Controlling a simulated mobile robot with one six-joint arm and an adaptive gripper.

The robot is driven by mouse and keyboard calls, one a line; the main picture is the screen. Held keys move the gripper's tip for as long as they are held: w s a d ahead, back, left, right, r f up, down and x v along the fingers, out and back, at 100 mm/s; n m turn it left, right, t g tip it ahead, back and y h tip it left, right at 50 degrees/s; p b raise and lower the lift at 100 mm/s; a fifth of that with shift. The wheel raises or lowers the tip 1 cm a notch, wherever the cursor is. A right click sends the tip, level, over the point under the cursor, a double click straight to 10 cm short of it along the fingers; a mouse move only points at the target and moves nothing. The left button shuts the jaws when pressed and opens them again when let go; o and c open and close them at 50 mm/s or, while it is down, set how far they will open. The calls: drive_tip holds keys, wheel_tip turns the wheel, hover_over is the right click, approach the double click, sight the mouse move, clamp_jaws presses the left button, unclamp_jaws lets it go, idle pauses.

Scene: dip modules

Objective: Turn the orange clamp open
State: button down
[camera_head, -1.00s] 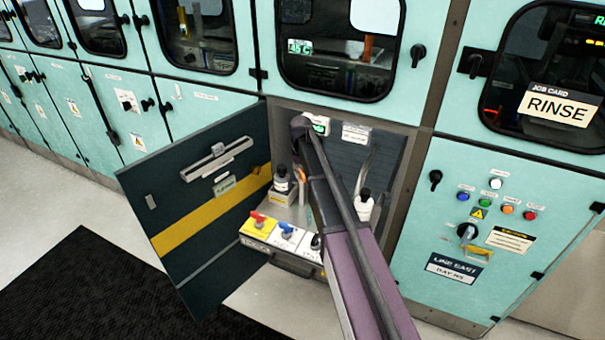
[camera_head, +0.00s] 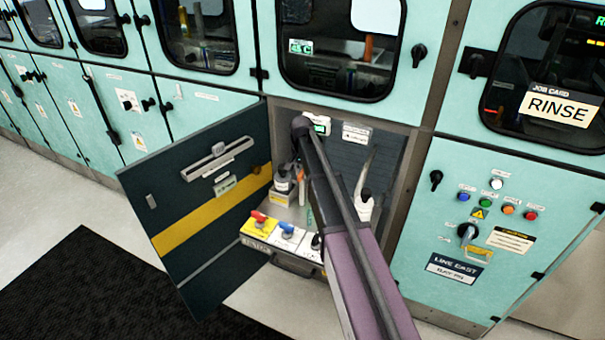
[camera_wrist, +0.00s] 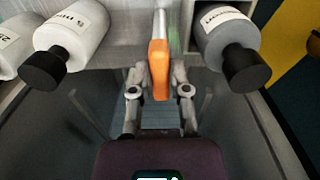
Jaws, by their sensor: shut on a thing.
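The orange clamp (camera_wrist: 159,68) is in the middle of the wrist view, on a pale tube that runs up and away from it. My gripper (camera_wrist: 159,80) has one finger on each side of the clamp and is shut on it. In the head view a thin orange sliver (camera_head: 301,172) shows inside the open cabinet, just left of my arm, and looks like the clamp. My arm hides the gripper there.
The dark cabinet door (camera_head: 205,235) stands open at left. A panel with red and blue handles (camera_head: 287,230) sits below, in front.

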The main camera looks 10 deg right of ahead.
drive_tip(key=shift+d+m, duration=0.1)
drive_tip(key=shift+m, duration=0.2)
drive_tip(key=c, duration=0.6)
unclamp_jaws()
drive_tip(key=shift+r, duration=0.1)
